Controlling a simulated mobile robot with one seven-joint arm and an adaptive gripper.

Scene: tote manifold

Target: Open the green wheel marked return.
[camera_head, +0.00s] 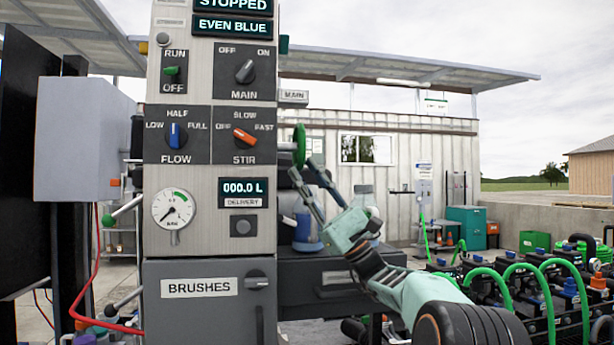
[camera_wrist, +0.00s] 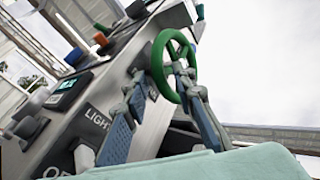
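A green wheel (camera_head: 299,146) sticks out from the right side of the control cabinet, seen nearly edge-on in the head view. In the wrist view the green wheel (camera_wrist: 158,72) shows as a ring with its rim near the fingertips. My gripper (camera_head: 306,168) is open, its two fingers spread and pointing up toward the wheel from just below. In the wrist view my gripper (camera_wrist: 160,80) has the wheel's rim at and between its tips; I cannot tell whether they touch.
The cabinet panel (camera_head: 215,215) carries several knobs, a gauge and displays reading STOPPED and EVEN BLUE. A dark shelf (camera_head: 335,283) lies below my gripper. Green hoses (camera_head: 545,290) and machinery stand at the right. Open air lies right of the wheel.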

